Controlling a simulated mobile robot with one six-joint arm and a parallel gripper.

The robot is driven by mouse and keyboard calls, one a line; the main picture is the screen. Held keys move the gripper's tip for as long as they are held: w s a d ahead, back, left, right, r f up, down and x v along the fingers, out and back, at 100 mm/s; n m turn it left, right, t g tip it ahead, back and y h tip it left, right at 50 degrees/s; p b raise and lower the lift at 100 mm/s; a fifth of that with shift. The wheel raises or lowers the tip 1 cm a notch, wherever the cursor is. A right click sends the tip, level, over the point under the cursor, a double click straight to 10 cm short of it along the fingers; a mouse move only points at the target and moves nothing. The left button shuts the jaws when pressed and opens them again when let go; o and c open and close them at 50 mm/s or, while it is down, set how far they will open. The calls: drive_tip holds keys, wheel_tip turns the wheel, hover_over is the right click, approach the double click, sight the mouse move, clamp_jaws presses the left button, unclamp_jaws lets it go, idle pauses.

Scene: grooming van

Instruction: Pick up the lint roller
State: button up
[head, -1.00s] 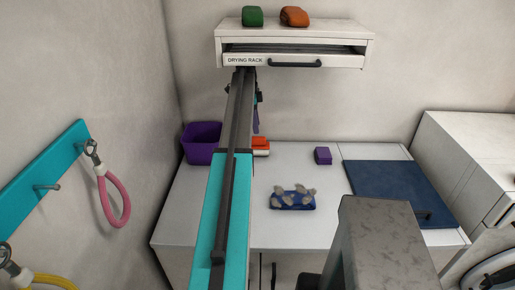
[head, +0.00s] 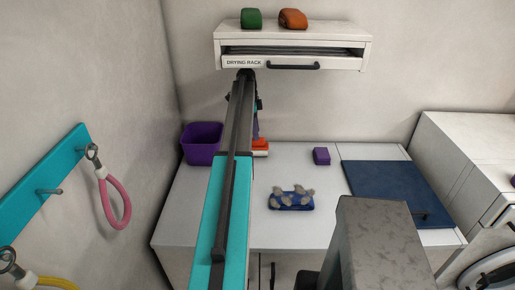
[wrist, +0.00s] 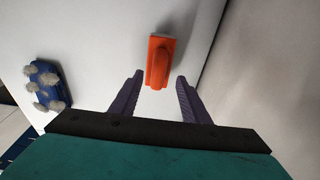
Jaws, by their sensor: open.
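An orange block-like tool (wrist: 160,62) with a raised grip lies on the white worktop in the wrist view. It appears to be the lint roller, though no roll shows clearly. In the head view the orange piece (head: 261,146) shows pale below, partly hidden by my arm. My gripper (wrist: 158,82) has its two purple fingers spread, empty, with the orange tool between and just beyond the fingertips. In the head view my gripper is mostly hidden behind my arm.
A blue block with grey tufts (head: 291,200) lies on the worktop (head: 310,230), also left in the wrist view (wrist: 46,85). A purple bin (head: 201,144), purple block (head: 321,156) and dark blue mat (head: 395,190) are around. The drying rack (head: 350,62) overhangs behind.

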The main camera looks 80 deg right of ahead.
sight(257, 146)
drive_tip(key=shift+s+a+f+p, duration=0.15)
drive_tip(key=shift+f+p, duration=0.45)
drive_tip(key=shift+f, duration=0.55)
drive_tip(key=shift+s+f+p, duration=0.15)
drive_tip(key=shift+f+p, duration=0.45)
drive_tip(key=shift+f, duration=0.55)
drive_tip(key=shift+c, duration=0.4)
clamp_jaws()
